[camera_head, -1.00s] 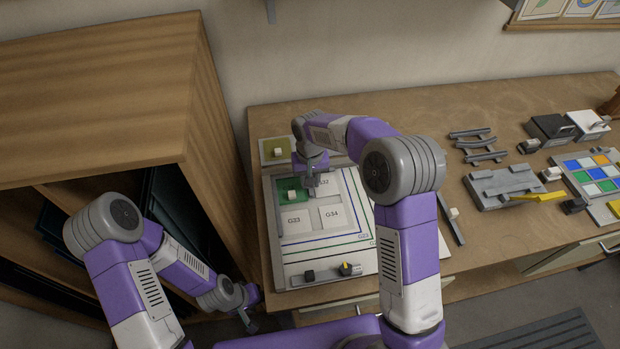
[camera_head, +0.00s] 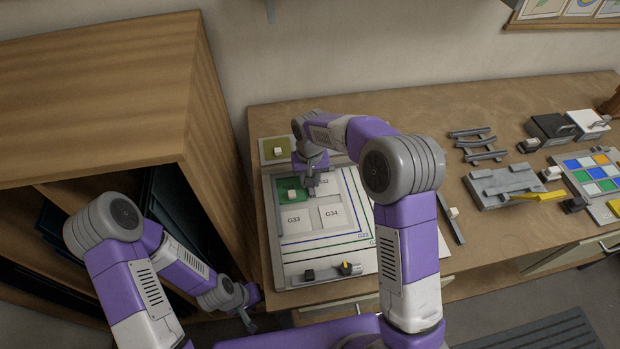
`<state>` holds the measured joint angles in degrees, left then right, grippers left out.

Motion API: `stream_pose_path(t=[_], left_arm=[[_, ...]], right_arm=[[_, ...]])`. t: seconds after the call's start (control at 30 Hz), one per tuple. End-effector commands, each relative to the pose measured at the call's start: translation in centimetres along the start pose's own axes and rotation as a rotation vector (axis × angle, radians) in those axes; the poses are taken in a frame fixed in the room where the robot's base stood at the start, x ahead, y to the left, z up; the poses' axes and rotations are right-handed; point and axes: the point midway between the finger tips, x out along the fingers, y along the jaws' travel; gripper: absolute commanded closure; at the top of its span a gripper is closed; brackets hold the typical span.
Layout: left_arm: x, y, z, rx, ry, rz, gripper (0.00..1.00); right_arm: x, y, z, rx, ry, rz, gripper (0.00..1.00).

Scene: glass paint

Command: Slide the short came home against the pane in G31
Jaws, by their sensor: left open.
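The layout board (camera_head: 275,240) lies on the bench with printed cells G33 (camera_head: 294,220) and G34 (camera_head: 333,215). A green pane (camera_head: 284,184) with a white block on it lies in the upper left cell, whose label is covered; I take this as G31. My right gripper (camera_head: 311,188) points down at the pane's right side, by the edge of cell G32. Whether its jaws are open or shut is too small to tell. I cannot make out the short came; it may be hidden at the gripper. My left gripper (camera_head: 249,320) is open and empty, low beside the cabinet, away from the board.
A wooden cabinet (camera_head: 100,90) stands at left. A long dark strip (camera_head: 450,220) with a white block lies right of the board. Grey strips (camera_head: 474,147), a grey fixture (camera_head: 505,185) and a coloured glass panel (camera_head: 592,172) occupy the bench's right. Bare bench lies behind.

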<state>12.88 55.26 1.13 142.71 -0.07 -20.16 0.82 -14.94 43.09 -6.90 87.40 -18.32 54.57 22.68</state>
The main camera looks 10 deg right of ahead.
Motion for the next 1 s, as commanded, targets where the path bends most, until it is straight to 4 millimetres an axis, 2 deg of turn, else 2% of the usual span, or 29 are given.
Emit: stream_pose_path(t=[1.0], left_arm=[[-0.2,0.1,0.0,0.000,0.000,0.000,0.48]], right_arm=[[0.0,-1.3,0.0,0.000,0.000,-0.001,1.00]])
